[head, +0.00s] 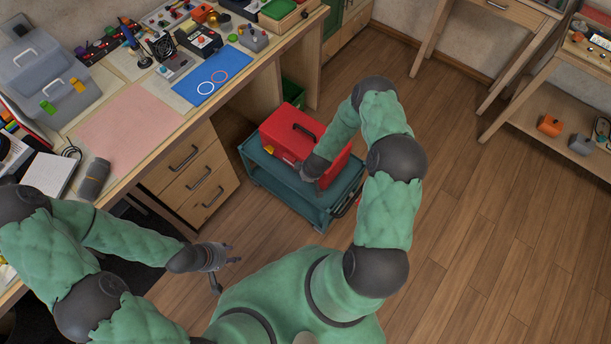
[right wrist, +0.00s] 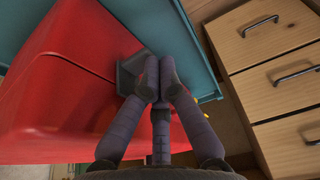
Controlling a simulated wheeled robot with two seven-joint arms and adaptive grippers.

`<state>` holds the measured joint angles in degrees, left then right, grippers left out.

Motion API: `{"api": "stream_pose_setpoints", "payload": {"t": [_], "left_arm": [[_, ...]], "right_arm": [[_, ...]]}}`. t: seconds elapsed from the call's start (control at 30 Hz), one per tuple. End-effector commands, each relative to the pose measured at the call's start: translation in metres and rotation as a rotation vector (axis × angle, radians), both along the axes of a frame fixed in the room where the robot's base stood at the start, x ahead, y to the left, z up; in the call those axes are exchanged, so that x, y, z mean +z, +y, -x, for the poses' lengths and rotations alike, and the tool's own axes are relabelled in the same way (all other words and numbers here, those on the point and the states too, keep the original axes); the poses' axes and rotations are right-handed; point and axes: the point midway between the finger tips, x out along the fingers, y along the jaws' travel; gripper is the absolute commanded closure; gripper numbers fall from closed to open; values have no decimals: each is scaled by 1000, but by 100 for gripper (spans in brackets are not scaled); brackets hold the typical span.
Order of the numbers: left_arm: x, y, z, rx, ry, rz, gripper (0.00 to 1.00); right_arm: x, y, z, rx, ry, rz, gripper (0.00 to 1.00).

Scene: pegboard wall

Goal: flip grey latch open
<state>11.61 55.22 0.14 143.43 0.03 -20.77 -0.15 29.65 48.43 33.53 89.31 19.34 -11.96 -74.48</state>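A red toolbox (head: 283,128) with a dark handle sits on a teal cart (head: 262,174); its red body (right wrist: 60,90) fills the left of the right wrist view. A grey latch (right wrist: 129,73) shows on the red box there, partly covered by my right gripper (right wrist: 160,75). The right fingertips are side by side at the latch, with no clear gap between them; whether they touch it is hard to tell. In the head view the latch is hidden by my right gripper and arm. My left gripper (head: 226,272) is empty, its fingers spread, above the floor left of the cart.
A workbench with drawers (head: 190,178) stands left of the cart, its top crowded with tools, a blue mat (head: 212,76) and a grey case (head: 42,70). A shelf unit (head: 560,100) stands at the right. The wooden floor (head: 480,220) right of my right arm is clear.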

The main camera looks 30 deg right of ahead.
Motion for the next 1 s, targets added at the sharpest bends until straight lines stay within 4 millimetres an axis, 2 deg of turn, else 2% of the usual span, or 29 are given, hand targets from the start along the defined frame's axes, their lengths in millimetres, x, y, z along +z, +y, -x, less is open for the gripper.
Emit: {"api": "stream_pose_setpoints", "payload": {"t": [0.27,0.47,0.57,0.63,0.8,1.0], "left_arm": [[6,0,0,0,0,0,60],[10,0,0,0,0,0,60],[11,0,0,0,0,0,60],[10,0,0,0,0,0,60],[7,0,0,0,0,0,60],[2,0,0,0,0,0,60]], "right_arm": [[-4,4,2,0,-2,7,100],[-9,8,4,2,-53,132,100],[-13,7,3,-1,-53,127,100],[-16,9,4,-1,-52,129,100],[-23,12,5,4,-106,259,100],[-30,10,4,-1,-106,254,100]]}}
